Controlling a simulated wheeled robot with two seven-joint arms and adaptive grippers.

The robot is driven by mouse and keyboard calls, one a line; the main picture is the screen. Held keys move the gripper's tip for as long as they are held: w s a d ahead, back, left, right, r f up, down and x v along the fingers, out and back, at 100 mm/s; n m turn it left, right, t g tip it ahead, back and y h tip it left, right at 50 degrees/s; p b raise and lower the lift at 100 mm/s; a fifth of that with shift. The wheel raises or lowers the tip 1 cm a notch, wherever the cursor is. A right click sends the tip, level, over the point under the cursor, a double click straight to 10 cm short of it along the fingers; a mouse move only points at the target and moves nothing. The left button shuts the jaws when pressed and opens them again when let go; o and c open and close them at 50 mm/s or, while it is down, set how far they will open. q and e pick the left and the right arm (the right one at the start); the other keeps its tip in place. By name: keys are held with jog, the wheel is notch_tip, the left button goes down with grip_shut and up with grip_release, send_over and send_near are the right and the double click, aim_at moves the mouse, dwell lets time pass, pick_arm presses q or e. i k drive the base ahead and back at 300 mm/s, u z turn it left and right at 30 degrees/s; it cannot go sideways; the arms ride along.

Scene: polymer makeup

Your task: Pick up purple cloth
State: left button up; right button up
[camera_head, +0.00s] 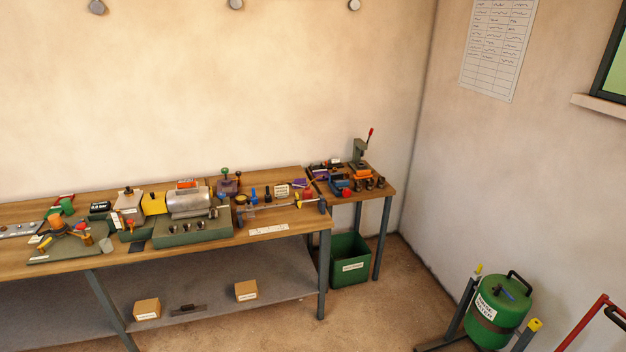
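A small purple item (299,183) lies near the back right end of the long wooden workbench (275,219). It is too small to tell for certain whether it is cloth. Another purple patch (227,186) shows farther left on the bench, at the base of a device with a green knob. Neither of my grippers is in view.
The bench is crowded with a silver cylinder (189,202) and several tools. A side table (384,187) holds a lever press (359,152). A green bin (350,261) stands below. A green tank (496,311) is at lower right. Floor between is clear.

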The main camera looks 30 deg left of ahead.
aim_at(303, 181)
jog(key=z, duration=0.05)
jog(key=i, duration=2)
jog(key=u, duration=0.85)
jog(key=i, duration=1.05)
jog(key=u, duration=1)
